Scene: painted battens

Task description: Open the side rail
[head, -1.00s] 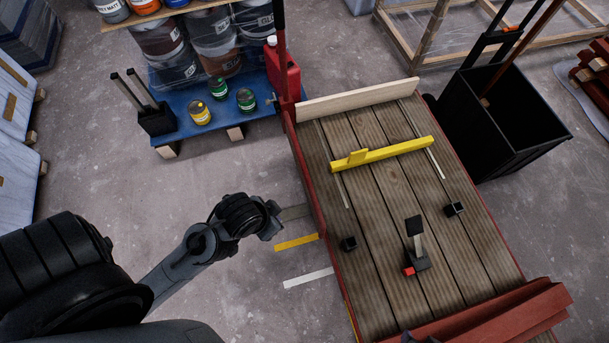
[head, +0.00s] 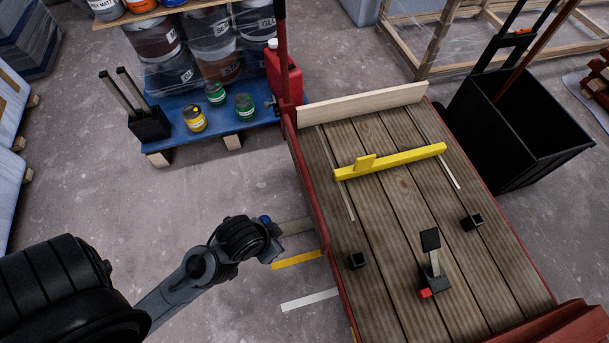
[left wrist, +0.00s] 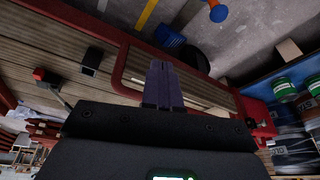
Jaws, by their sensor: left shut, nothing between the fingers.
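The red side rail (head: 311,190) runs along the left long edge of a wooden deck. It appears upright along that edge. My left gripper (left wrist: 163,66) is shut and empty; in the left wrist view its fingers overlap the red rail (left wrist: 130,62), and whether they touch is unclear. In the head view the end of my left arm (head: 270,228) is just left of the rail, above the floor, with fingertips not clear. My right gripper is not in view.
The plank deck (head: 385,215) carries a yellow batten (head: 400,159), a pale end board (head: 360,104) and a small black stand (head: 434,280). A blue pallet (head: 220,135) with tins stands behind left. A black bin (head: 520,130) is right.

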